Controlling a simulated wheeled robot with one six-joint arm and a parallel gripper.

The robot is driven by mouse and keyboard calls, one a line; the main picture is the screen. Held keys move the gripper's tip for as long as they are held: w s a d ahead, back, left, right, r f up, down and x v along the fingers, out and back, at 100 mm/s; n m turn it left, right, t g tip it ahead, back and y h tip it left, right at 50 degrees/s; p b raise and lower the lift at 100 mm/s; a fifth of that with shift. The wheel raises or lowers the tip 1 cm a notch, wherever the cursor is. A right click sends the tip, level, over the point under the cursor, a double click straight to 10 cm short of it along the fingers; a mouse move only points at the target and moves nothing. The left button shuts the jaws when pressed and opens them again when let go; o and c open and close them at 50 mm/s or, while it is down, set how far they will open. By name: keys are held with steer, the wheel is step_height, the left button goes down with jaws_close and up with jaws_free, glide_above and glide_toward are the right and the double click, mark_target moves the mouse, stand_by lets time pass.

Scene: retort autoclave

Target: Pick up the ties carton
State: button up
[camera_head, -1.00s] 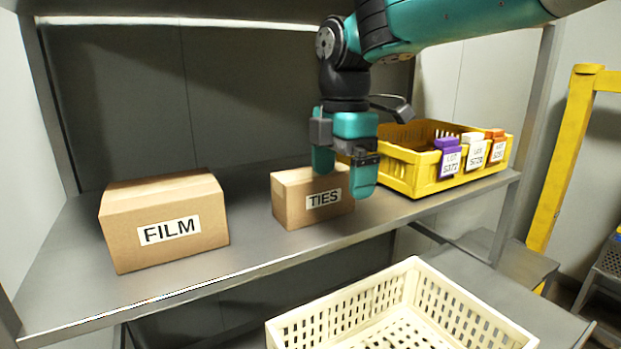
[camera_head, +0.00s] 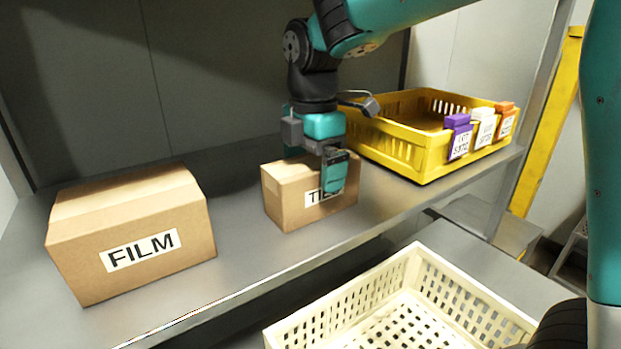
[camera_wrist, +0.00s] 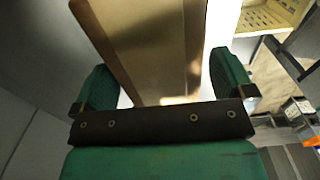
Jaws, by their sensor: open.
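The ties carton (camera_head: 285,198) is a small brown box standing on the grey shelf, its label partly hidden by a finger of my gripper. My gripper (camera_head: 318,170) is open and right at the carton, with one finger in front of its labelled face and the rest over its top. In the wrist view, the carton (camera_wrist: 150,50) lies between the two green fingers of my gripper (camera_wrist: 160,82), with a gap visible beside the right finger.
A larger FILM carton (camera_head: 135,235) stands to the left on the shelf (camera_head: 240,255). A yellow crate (camera_head: 400,150) with purple, white and orange tagged blocks stands to the right. A cream perforated basket (camera_head: 345,310) sits lower in front.

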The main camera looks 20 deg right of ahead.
steer(key=shift+f, duration=1.15)
steer(key=shift+a, duration=0.1)
steer(key=c, duration=1.1)
steer(key=shift+c, duration=0.4)
steer(key=shift+r, duration=0.15)
